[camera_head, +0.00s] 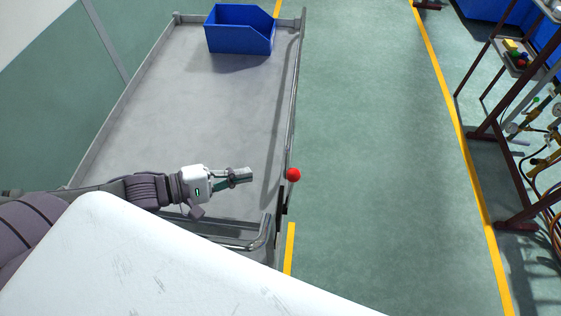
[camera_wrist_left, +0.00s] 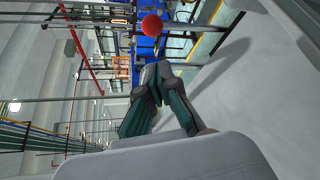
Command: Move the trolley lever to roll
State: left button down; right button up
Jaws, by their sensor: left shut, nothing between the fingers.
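The trolley (camera_head: 190,95) is a grey flat bed with a low rim and a rail along its right side. Its lever has a red ball knob (camera_head: 293,175) at the trolley's near right corner, on a dark stem (camera_head: 282,198). My left gripper (camera_head: 248,175) is shut and empty. It points right over the trolley bed, a short way left of the red knob and apart from it. In the left wrist view the red knob (camera_wrist_left: 152,25) shows beyond the shut fingertips (camera_wrist_left: 152,72). My right gripper is not in view.
A blue bin (camera_head: 240,30) stands at the trolley's far end. A near push handle (camera_head: 250,243) lies close below my left arm. Green floor with yellow lines (camera_head: 380,150) is clear to the right. A dark rack (camera_head: 490,130) with hoses and gauges stands at the far right.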

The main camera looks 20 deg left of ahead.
pick_arm(q)
jog(key=x, duration=0.8)
jog(key=shift+w+d+r, duration=0.1)
jog(key=shift+d+r, duration=0.1)
jog(key=shift+d, duration=0.2)
jog(key=shift+w+d+f, duration=0.2)
jog(key=shift+w+d, duration=0.1)
jog(key=shift+d, duration=0.2)
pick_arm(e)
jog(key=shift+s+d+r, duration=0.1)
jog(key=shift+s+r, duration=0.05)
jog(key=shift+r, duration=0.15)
